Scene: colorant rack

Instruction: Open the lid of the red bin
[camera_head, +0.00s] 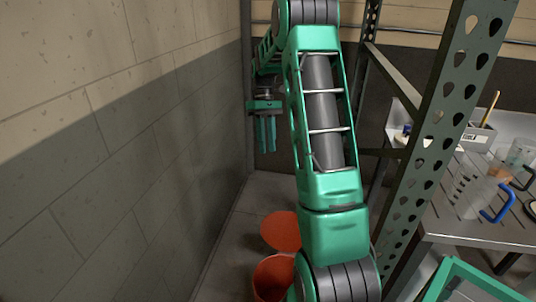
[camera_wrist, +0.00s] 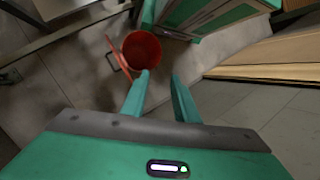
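The red bin (camera_head: 272,279) stands on the floor by the left wall, partly hidden behind my arm in the head view. Its round red lid (camera_head: 281,231) is raised and stands tilted at the bin's far side. In the wrist view I look into the open mouth of the bin (camera_wrist: 142,50), and the lid (camera_wrist: 118,60) shows nearly edge-on at its left. My gripper (camera_head: 265,133) is above and apart from the bin, fingers pointing down. In the wrist view its two fingers (camera_wrist: 160,85) are apart with nothing between them.
A perforated metal rack post (camera_head: 428,130) stands right of my arm. The block wall (camera_head: 130,170) is close on the left. Brown cardboard (camera_wrist: 265,62) lies at the right in the wrist view.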

